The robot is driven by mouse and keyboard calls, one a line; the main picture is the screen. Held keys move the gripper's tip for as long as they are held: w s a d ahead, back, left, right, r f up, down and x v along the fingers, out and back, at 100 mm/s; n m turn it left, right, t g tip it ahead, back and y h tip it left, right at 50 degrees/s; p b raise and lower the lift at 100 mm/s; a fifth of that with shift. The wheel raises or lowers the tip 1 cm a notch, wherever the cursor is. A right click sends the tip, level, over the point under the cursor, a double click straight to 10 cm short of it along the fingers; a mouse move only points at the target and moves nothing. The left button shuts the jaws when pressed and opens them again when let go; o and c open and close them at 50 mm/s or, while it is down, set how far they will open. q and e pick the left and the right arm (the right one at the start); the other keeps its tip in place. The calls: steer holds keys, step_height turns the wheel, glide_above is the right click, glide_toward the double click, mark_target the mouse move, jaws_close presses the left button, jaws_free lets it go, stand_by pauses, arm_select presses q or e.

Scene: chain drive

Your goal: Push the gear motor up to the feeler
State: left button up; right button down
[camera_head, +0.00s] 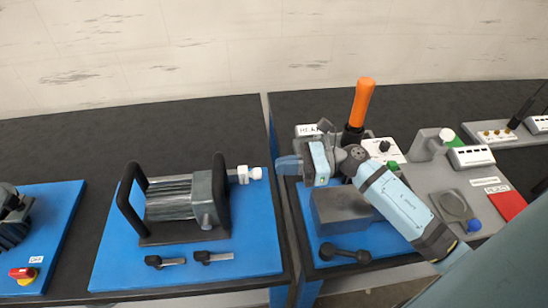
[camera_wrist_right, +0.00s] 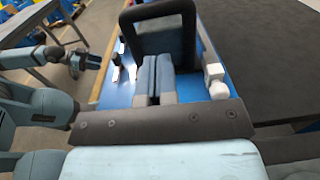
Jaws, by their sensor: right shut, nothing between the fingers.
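The gear motor (camera_head: 182,197) is a grey ribbed body between two upright black hoop handles, on the left blue board. My right gripper (camera_head: 288,166) is shut and empty, to the right of the motor and apart from it. In the right wrist view its two blue fingers (camera_wrist_right: 153,78) lie together, pointing at the near black handle (camera_wrist_right: 160,32). A small grey block with a white knob (camera_head: 243,174) stands by the motor's right back corner; I cannot tell whether it is the feeler. It also shows in the wrist view (camera_wrist_right: 216,82). My left gripper (camera_wrist_right: 88,62) shows small in the wrist view, its jaws unclear.
Two black-handled levers (camera_head: 211,257) lie along the front of the left blue board (camera_head: 110,265). A grey block (camera_head: 341,212), a black dumbbell-shaped part (camera_head: 345,254) and an upright orange handle (camera_head: 362,103) are on the right table. A gap separates the tables.

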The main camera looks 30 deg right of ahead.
steer(key=p+x, duration=0.3)
steer(key=x, duration=0.8)
steer(key=shift+a, duration=0.25)
steer(key=shift+w, duration=0.1)
steer(key=shift+b+x, duration=0.55)
steer(key=shift+x, duration=0.3)
